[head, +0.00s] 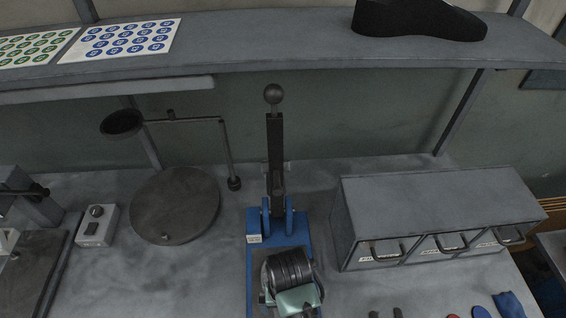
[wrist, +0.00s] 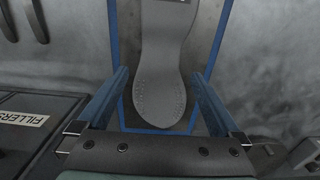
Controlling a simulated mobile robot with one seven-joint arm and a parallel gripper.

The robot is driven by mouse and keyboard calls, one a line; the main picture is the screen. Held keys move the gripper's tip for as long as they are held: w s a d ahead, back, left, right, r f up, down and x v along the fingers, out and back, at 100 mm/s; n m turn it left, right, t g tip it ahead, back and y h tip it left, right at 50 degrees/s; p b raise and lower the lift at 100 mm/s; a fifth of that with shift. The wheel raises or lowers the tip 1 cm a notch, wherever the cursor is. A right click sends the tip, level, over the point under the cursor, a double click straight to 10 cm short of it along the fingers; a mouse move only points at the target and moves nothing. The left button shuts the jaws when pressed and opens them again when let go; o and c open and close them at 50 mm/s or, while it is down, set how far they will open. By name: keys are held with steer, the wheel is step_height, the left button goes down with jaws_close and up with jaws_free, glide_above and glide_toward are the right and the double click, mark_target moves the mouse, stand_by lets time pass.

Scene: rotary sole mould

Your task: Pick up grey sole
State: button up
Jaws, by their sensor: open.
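The grey sole (wrist: 160,65) lies flat on the blue-edged plate (wrist: 113,30) of the press in the wrist view, its rounded end toward me. My gripper (wrist: 160,74) is open, with one finger on each side of the sole and nothing held between them. I cannot tell how high the fingers are above the plate. In the head view my wrist (head: 290,275) covers the lower part of the blue press (head: 283,232), so the sole is hidden there. The press's upright black lever with a ball knob (head: 273,94) stands behind my wrist.
A grey drawer cabinet (head: 440,200) stands right of the press; its FILLERS label (wrist: 22,118) shows at the wrist view's left. A round dark plate (head: 175,205) and a switch box (head: 97,225) are on the left. A shelf (head: 300,52) carries sticker sheets and a black shoe form.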

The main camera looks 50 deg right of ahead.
steer(key=shift+s+f, duration=0.2)
steer(key=shift+f, duration=0.25)
steer(key=shift+w+d+f+p, duration=0.15)
steer(key=shift+f+p, duration=0.1)
steer(key=shift+f, duration=0.85)
steer(key=shift+w+a+f+p, duration=0.1)
steer(key=shift+f+p, duration=0.15)
steer(key=shift+f, duration=0.8)
